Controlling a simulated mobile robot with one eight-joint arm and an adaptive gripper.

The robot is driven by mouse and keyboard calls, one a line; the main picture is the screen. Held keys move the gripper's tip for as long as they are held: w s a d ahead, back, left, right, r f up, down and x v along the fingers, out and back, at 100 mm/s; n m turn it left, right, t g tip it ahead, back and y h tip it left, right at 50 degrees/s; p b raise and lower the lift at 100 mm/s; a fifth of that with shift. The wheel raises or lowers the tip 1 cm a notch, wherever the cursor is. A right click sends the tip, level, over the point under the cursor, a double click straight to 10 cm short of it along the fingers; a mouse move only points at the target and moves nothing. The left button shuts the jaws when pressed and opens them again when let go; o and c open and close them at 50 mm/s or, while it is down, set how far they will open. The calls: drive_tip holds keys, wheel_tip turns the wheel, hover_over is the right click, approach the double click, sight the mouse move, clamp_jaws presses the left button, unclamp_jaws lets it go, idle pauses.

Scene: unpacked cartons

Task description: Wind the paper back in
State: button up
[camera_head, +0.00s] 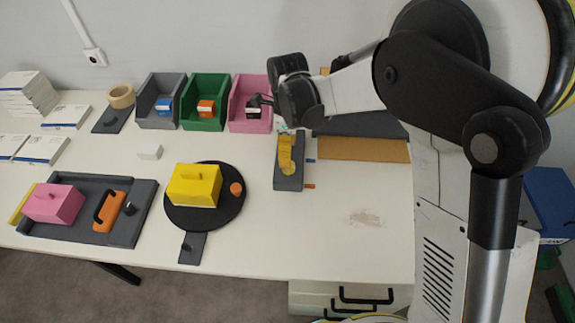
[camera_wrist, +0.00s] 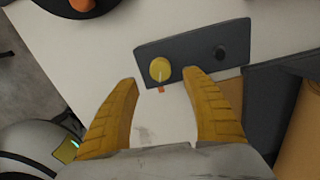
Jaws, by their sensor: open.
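A tan sheet of paper (camera_head: 365,149) lies along the table's back right, coming out from under a dark grey unit (camera_head: 360,126); both show partly at the wrist view's right edge, the paper (camera_wrist: 302,135) below. Beside them lies a grey panel (camera_head: 289,184) with a round yellow knob (camera_wrist: 160,69) bearing a pale line. The line points toward an orange tab (camera_wrist: 161,90) at the panel's edge. A blue tab (camera_head: 310,160) shows on the same edge in the head view. My gripper (camera_wrist: 159,78) is open, its yellow fingers on either side of the knob; contact cannot be told.
Grey, green and pink bins (camera_head: 250,118) stand at the back, left of my gripper. A black turntable (camera_head: 231,213) carries a yellow box (camera_head: 194,185). A grey tray (camera_head: 127,230) holds a pink box and an orange handled block. The front right table is clear.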

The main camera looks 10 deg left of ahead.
wheel_tip(320, 180, down, 7)
drive_tip(key=shift+r+b, duration=0.1)
drive_tip(key=shift+b, duration=0.9)
drive_tip(key=shift+c, duration=0.4)
drive_tip(key=c, duration=1.1)
